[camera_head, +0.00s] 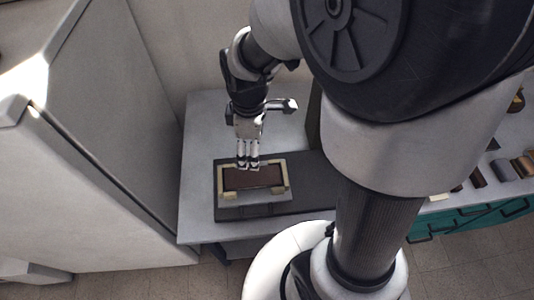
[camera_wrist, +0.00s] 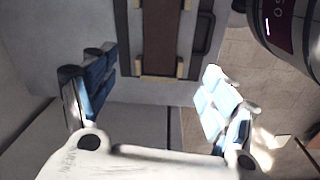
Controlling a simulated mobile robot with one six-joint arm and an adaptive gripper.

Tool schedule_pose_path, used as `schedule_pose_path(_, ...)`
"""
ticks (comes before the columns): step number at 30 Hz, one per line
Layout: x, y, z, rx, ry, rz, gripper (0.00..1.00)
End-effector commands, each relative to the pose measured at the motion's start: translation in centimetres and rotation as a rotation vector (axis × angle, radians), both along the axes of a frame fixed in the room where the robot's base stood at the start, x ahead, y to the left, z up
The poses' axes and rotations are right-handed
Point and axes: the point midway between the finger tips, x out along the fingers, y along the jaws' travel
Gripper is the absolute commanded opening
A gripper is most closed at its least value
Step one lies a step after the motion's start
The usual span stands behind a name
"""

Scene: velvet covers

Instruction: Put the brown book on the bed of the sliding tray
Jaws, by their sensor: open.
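The brown book (camera_head: 262,178) lies flat on the bed of the sliding tray (camera_head: 252,198), between its cream corner pieces. In the wrist view the brown book (camera_wrist: 172,38) is at top centre, running out of the top edge, with cream pieces at its near end. My gripper (camera_head: 248,165) points down over the back edge of the book in the head view. In the wrist view my gripper (camera_wrist: 153,88) has its blue-padded fingers spread wide with nothing between them. The fingers hide a little of the book's back edge.
The tray sits on a dark base (camera_head: 310,186) on a light grey table (camera_head: 198,195). A tall grey cabinet (camera_head: 100,120) stands close on the left. Several small items (camera_head: 502,168) lie at the right, above a teal drawer unit (camera_head: 470,219).

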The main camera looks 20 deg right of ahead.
Motion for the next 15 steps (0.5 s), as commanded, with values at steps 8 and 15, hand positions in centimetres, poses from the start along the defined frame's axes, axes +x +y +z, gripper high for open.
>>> schedule_pose_path(8,-6.6,0.0,10.2,0.083,-0.189,-0.545,0.78)
schedule_pose_path(15,-12.1,-0.1,13.6,0.198,-0.291,-0.92,0.78)
